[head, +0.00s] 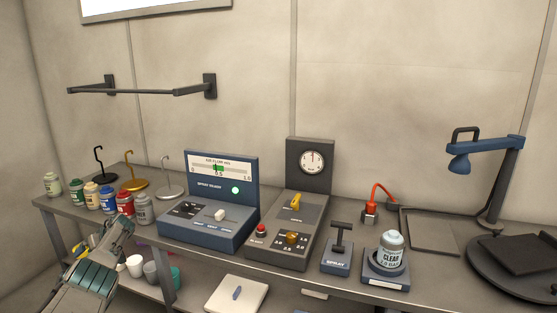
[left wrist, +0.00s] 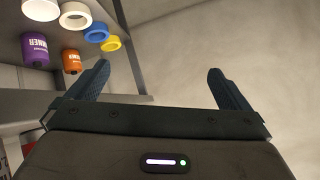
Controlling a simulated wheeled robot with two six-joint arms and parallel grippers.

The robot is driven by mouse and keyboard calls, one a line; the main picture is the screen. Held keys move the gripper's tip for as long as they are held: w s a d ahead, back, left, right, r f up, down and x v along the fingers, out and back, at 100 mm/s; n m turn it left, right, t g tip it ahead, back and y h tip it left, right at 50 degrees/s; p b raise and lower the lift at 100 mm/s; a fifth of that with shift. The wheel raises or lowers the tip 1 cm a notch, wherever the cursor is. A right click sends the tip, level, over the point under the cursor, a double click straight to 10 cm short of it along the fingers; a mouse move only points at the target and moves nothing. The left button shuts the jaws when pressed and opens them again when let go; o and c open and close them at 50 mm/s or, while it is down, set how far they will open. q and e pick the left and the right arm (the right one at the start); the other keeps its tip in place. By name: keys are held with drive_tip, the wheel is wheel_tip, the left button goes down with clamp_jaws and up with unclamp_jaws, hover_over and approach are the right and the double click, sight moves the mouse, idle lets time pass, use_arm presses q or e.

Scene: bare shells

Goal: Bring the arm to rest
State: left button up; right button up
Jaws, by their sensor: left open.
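My left gripper (head: 116,232) is at the lower left in the head view, in front of the bench's left end and the jars there. In the left wrist view its two dark fingers (left wrist: 156,78) stand wide apart with nothing between them. Part of the arm runs out of the bottom of the head view. My right arm and gripper are not in view.
A row of paint jars (head: 107,199) and hooked stands (head: 133,183) lie behind the gripper. A blue spray console (head: 205,232) stands to the right. In the wrist view, a purple container (left wrist: 35,50) and an orange one (left wrist: 71,62) are near the left finger.

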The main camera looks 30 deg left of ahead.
use_arm(q)
drive_tip(key=s+d+f+m+t, duration=0.2)
drive_tip(key=s+f+m+t, duration=0.1)
drive_tip(key=s+f+m, duration=0.75)
drive_tip(key=s+d+f+m+t, duration=0.2)
drive_tip(key=s+f+m+t, duration=0.1)
drive_tip(key=s+f+m, duration=0.75)
drive_tip(key=s+d+f+n+h, duration=0.15)
drive_tip(key=s+d+f, duration=0.25)
drive_tip(key=d+f, duration=0.85)
drive_tip(key=s+d+f+n+h, duration=0.1)
drive_tip(key=s+d+f+h, duration=0.1)
drive_tip(key=d+f, duration=0.65)
drive_tip(key=s+d+f+g+h, duration=0.15)
drive_tip(key=d+f, duration=0.25)
drive_tip(key=d, duration=0.9)
drive_tip(key=s+d+f+n+h, duration=0.1)
drive_tip(key=s+d+f, duration=0.1)
drive_tip(key=d+f, duration=0.6)
drive_tip(key=s+d+f+h, duration=0.1)
drive_tip(key=d+f+h, duration=0.1)
drive_tip(key=d, duration=2)
drive_tip(key=shift+d+h, duration=0.2)
drive_tip(key=shift+h, duration=0.2)
